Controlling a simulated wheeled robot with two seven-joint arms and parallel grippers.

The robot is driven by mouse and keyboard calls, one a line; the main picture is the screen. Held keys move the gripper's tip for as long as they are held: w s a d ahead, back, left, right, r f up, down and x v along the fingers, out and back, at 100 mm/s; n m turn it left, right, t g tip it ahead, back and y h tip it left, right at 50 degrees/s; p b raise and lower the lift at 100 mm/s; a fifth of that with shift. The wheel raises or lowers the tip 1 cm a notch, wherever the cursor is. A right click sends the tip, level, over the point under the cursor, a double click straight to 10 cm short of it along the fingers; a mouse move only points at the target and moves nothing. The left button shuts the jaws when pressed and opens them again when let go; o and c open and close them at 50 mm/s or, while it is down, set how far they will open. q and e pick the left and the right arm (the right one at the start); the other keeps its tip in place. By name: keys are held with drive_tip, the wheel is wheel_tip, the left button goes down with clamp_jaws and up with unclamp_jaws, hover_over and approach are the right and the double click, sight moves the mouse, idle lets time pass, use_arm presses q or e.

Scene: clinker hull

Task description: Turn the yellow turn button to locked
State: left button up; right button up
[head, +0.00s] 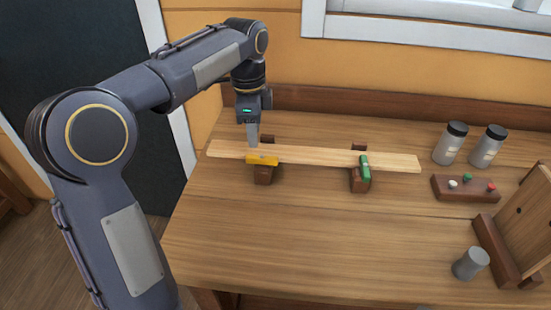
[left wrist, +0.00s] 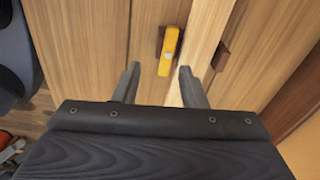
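The yellow turn button (head: 263,160) sits on a dark wooden block at the front edge of a pale plank (head: 315,155). Its length runs nearly along the plank, beside it. In the left wrist view the yellow turn button (left wrist: 172,42) shows a pale round pivot and lies just beyond the fingertips. My left gripper (head: 252,144) points down close above and behind the button's left part. The left wrist view shows its two fingers (left wrist: 159,68) apart with nothing between them. Contact with the button cannot be told. My right gripper is not in view.
A green turn button (head: 365,168) lies across the plank's front edge on another block. To the right are two grey jars (head: 450,144), a peg block (head: 466,188), a grey cup (head: 471,263) and a wooden stand (head: 525,225). The table's front middle is clear.

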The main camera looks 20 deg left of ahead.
sight(262, 157)
use_arm(q)
drive_tip(key=shift+w+d+f+m, duration=0.25)
drive_tip(key=shift+w, duration=0.25)
drive_tip(key=shift+w+d+f+m, duration=0.2)
drive_tip(key=shift+w+f+m, duration=0.05)
drive_tip(key=shift+w, duration=0.2)
wheel_tip(262, 157, down, 8)
drive_tip(key=shift+r+b, duration=0.25)
drive_tip(key=shift+b, duration=0.45)
clamp_jaws()
